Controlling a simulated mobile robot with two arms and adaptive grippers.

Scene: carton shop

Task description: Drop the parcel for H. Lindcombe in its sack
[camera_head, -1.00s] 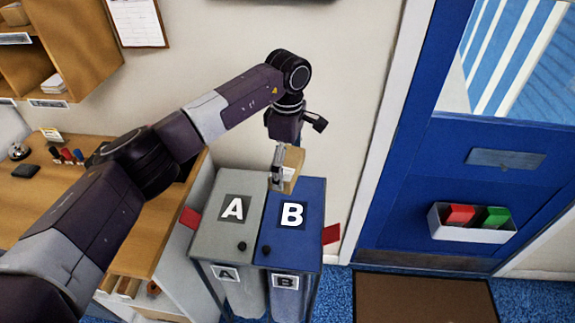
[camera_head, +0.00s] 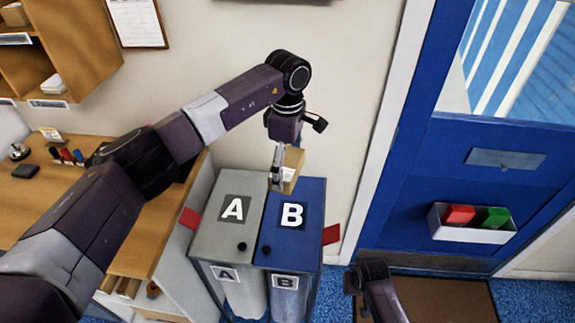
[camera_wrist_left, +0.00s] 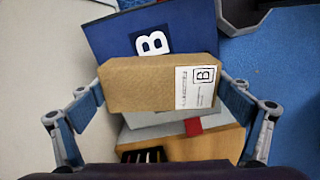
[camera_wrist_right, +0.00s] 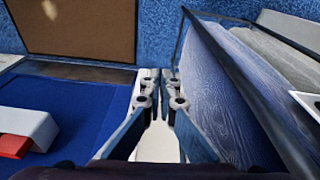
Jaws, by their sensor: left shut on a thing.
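My left gripper (camera_head: 278,180) is shut on a small brown parcel (camera_head: 294,160) and holds it above the back of lid B. In the left wrist view the parcel (camera_wrist_left: 140,84) spans between the fingers. Its white label shows a boxed B; the smaller print is unreadable. The blue lid B (camera_head: 300,245) and the grey lid A (camera_head: 212,243) are both down. Sack B (camera_head: 289,303) and sack A (camera_head: 243,300) hang below them in one frame. My right gripper (camera_wrist_right: 159,85) is empty, fingers together, beside the sack stand, low over the floor.
A wooden desk (camera_head: 60,215) stands left of the stand. On the right is a blue door (camera_head: 410,215) with a tray (camera_head: 470,234) of red and green items. A brown mat (camera_head: 440,300) lies before it. Red tabs stick out at both sides of the stand.

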